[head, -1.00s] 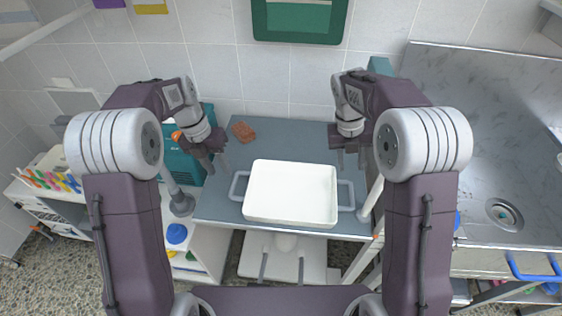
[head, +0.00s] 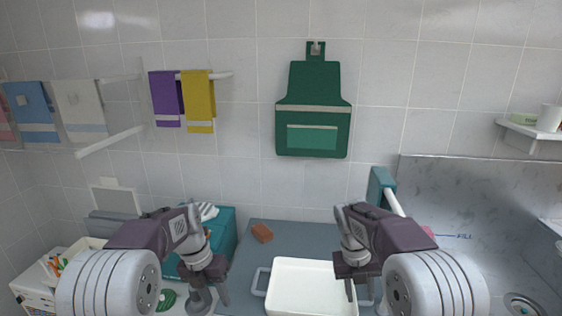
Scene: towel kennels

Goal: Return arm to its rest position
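My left gripper (head: 208,299) hangs fingers-down at the left of the grey-blue table (head: 244,262), in front of a teal box (head: 224,229). No object shows in it. My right gripper (head: 361,287) hangs at the right edge of a white tray (head: 300,268) on the table. Its fingers look spread and nothing shows between them. Both arms are bent in a similar, nearly mirrored pose. The tray's lower part is cut off by the picture's bottom edge.
A brown block (head: 262,233) lies behind the tray. Purple (head: 166,98) and yellow (head: 199,100) towels, a blue towel (head: 32,108) and a green apron (head: 312,110) hang on the tiled wall. A steel sink unit (head: 470,215) stands at right.

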